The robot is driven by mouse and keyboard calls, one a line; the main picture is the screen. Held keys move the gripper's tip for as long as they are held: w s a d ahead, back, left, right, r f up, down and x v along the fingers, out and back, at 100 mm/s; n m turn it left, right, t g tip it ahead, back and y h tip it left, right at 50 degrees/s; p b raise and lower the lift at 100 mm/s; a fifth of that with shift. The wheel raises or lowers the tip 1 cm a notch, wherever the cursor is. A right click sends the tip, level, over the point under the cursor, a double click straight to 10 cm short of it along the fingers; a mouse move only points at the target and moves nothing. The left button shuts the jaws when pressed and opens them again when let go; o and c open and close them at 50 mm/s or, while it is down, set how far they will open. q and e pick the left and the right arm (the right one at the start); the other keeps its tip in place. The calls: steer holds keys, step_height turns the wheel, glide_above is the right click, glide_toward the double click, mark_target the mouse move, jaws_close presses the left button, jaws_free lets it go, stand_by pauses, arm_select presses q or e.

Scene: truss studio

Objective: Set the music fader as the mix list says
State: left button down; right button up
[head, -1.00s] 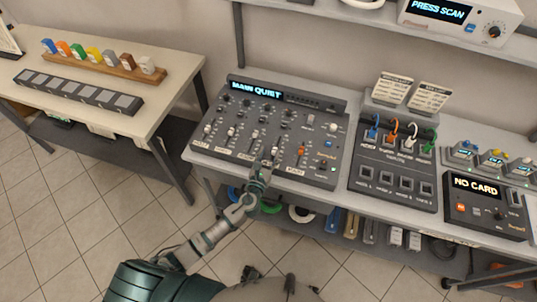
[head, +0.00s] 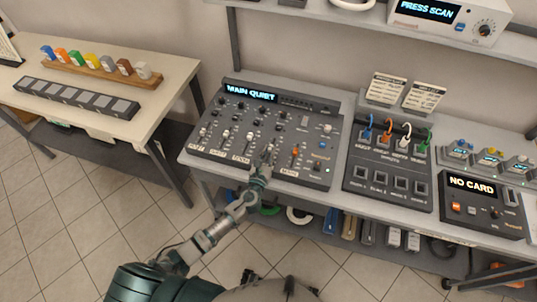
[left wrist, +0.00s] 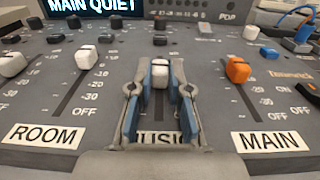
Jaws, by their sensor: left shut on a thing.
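The mixing console (head: 330,127) lies on the middle bench, and its display reads MAIN QUIET. The music fader's white cap (left wrist: 160,73) stands between the fingers of my left gripper (left wrist: 160,88) in the left wrist view. The gripper is shut on the cap, and its fingers cover part of the MUSIC label (left wrist: 158,138). In the head view my left gripper (head: 264,160) reaches over the console's front edge and hides the cap. Two printed cards (head: 388,87) stand behind the patch panel, too small to read. My right gripper is not in view.
The white room fader cap (left wrist: 87,54) is left of the gripper and the orange main fader cap (left wrist: 238,69) right of it. The patch panel (head: 388,182) with coloured cables and a NO CARD unit (head: 482,208) stand to the right. A side table (head: 170,65) is at left.

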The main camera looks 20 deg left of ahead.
arm_select(q)
steer(key=c, duration=1.2)
jaws_free()
steer(key=shift+s+d, duration=0.1)
steer(key=shift+d, duration=0.1)
steer(key=shift+o, duration=0.6)
steer(key=shift+a, duration=0.25)
steer(key=s, duration=1.2)
steer(key=shift+a, duration=0.2)
steer(key=shift+f, duration=0.1)
